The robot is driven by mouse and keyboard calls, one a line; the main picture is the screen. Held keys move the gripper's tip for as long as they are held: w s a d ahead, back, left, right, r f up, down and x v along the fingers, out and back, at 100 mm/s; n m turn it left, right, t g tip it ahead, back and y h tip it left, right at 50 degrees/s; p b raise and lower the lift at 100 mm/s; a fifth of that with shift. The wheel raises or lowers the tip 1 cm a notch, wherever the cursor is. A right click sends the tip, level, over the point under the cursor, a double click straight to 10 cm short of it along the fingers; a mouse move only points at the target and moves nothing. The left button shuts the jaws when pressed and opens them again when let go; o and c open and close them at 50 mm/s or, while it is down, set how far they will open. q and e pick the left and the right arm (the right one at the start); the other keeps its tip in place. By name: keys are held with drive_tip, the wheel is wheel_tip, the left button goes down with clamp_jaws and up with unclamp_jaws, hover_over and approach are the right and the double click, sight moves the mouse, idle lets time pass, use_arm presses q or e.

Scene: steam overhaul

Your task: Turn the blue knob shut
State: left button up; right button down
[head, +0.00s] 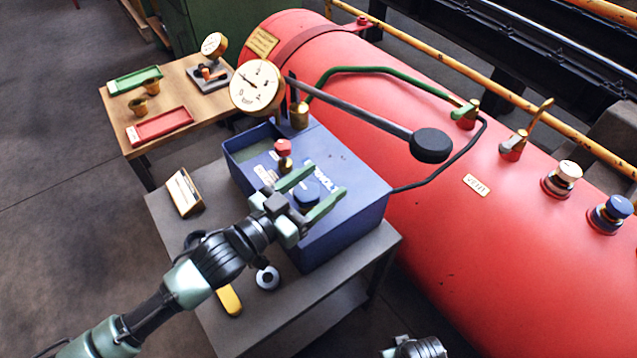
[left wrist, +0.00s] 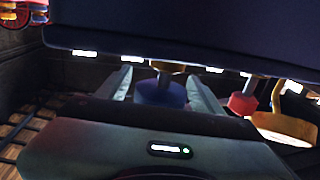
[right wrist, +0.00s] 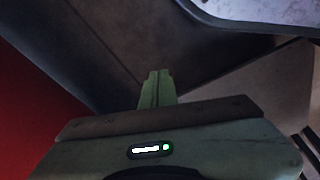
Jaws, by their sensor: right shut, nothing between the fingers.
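A blue knob (head: 305,193) sits on the top of the blue pump box (head: 345,225) at its near side. My left gripper (head: 312,192) is open, with its two green fingers on either side of this knob. In the left wrist view the blue knob (left wrist: 162,93) stands between the spread fingers, and I see a gap at its sides. My right gripper (right wrist: 157,88) is shut and empty, low over the floor area near the red tank. Only a piece of my right arm shows at the bottom of the head view.
A red knob (head: 283,148) stands beside my left gripper on the box. A gauge (head: 257,87) and a black-ended lever (head: 431,145) rise behind. The red tank (head: 430,215) carries another blue-capped fitting (head: 611,212). A yellow object (head: 229,300) lies on the grey table (head: 215,262).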

sight(297, 202)
use_arm(q)
drive_tip(key=shift+a, duration=0.1)
drive_tip(key=shift+s+a+f, duration=0.1)
drive_tip(key=shift+s+a, duration=0.1)
drive_tip(key=v, duration=0.6)
drive_tip(key=shift+s+a, duration=0.15)
drive_tip(key=shift+s, duration=0.05)
drive_tip(key=shift+s+a, duration=0.2)
drive_tip(key=shift+a, duration=0.05)
use_arm(e)
drive_tip(key=shift+s+f, duration=0.25)
drive_tip(key=shift+f, duration=0.55)
drive_tip(key=shift+s, duration=0.15)
